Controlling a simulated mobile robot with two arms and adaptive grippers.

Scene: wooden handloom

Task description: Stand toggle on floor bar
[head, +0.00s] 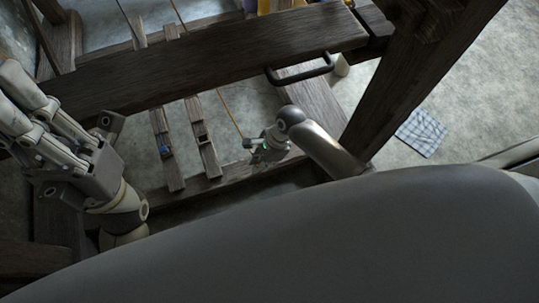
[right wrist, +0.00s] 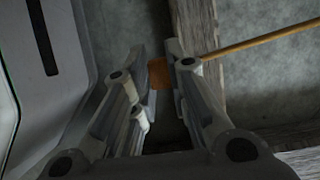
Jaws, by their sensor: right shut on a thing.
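The toggle (right wrist: 160,75), a small orange-brown wooden piece, is between the fingers of my right gripper (right wrist: 165,85) in the right wrist view. The fingers are shut on it and hide part of it. A thin tan cord (right wrist: 260,38) runs from it to the right. In the head view my right gripper (head: 254,147) is low in the loom, at the end of the cord (head: 231,114), just above the floor bar (head: 226,180). Contact between toggle and bar cannot be told. My left gripper (head: 25,105) is at the left edge, empty, its fingers apart.
Two narrow treadles (head: 163,150) lie left of my right gripper. A thick dark beam (head: 200,65) with a black handle (head: 302,72) crosses above. A slanted post (head: 420,75) stands at the right. A checked cloth (head: 421,133) lies on the open floor.

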